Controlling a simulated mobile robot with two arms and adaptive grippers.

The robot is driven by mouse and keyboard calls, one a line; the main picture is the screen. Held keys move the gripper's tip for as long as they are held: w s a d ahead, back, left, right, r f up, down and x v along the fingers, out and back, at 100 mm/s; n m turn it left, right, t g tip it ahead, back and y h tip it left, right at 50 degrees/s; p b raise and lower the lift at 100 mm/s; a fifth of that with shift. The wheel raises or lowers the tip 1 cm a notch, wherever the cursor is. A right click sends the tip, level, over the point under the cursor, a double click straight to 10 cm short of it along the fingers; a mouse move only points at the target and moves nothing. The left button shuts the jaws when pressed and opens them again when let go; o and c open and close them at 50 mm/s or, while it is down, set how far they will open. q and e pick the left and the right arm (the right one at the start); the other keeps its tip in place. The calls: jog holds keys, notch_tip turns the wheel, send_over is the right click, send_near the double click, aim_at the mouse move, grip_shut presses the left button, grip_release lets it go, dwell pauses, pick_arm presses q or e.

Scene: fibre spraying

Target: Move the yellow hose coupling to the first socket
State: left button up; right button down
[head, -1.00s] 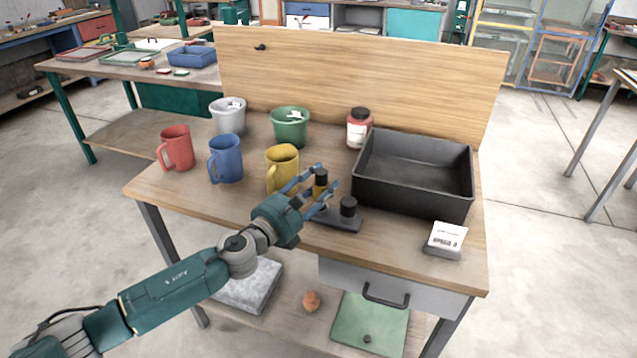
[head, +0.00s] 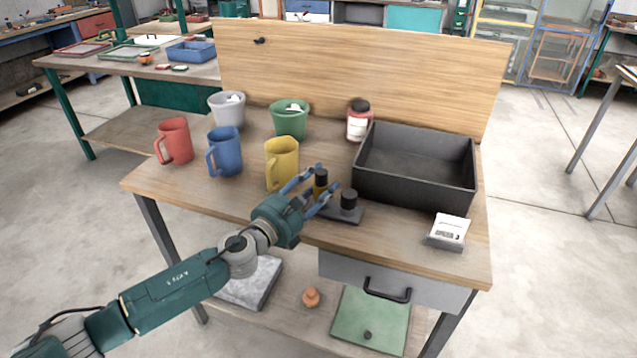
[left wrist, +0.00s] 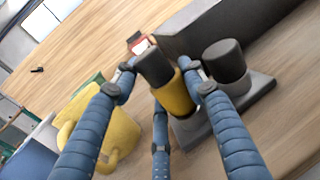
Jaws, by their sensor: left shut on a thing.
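The yellow hose coupling (head: 320,186) has a black cap and stands near the left end of a dark grey socket base (head: 346,216) at the table's front. In the left wrist view, the coupling (left wrist: 177,98) is between the blue fingers. My left gripper (head: 322,190) is shut on it. A black-topped grey cylinder (head: 349,199) stands on the base to the right; it also shows in the left wrist view (left wrist: 227,70). The coupling's lower end is partly hidden, so I cannot tell whether it is seated or just raised. My right gripper is not in view.
A yellow mug (head: 281,163) stands close left of my gripper, with a blue mug (head: 225,152) and red mug (head: 175,141) farther left. A black bin (head: 412,198) lies close behind the base. A small card holder (head: 447,232) stands at the front right.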

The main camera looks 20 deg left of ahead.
pick_arm(q)
jog(key=shift+f, duration=0.25)
jog(key=o, duration=1.3)
jog(key=shift+o, duration=0.2)
jog(key=shift+s, duration=0.1)
jog(key=v, duration=1.1)
jog(key=shift+s+a, duration=0.15)
jog(key=shift+s, duration=0.25)
